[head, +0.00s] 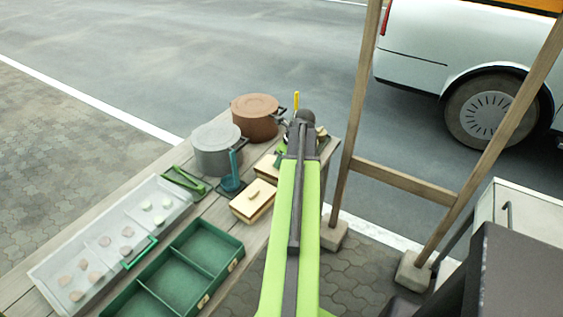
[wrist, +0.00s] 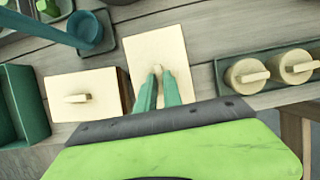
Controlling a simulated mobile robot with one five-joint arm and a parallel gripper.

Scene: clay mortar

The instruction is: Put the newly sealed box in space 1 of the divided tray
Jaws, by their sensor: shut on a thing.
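A pale box (wrist: 152,45) with a small handle on its lid stands in the middle of the wrist view. My gripper (wrist: 159,84) has its teal fingers closed on that handle from above. I cannot tell whether the box is clear of the table. In the head view this box (head: 265,167) is partly hidden by my arm, and my fingertips are hidden. A second pale box (head: 253,199) stands left of it; it also shows in the wrist view (wrist: 108,85). The green divided tray (head: 242,251) has empty compartments; its front tags are too small to read.
A clear-lidded tray (head: 40,272) of round pieces lies at the left. Green tongs (head: 187,181), a teal ladle (head: 232,183), a grey pot (head: 218,152) and a brown pot (head: 256,118) stand behind. Round lidded jars (wrist: 246,75) sit right of the held box.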

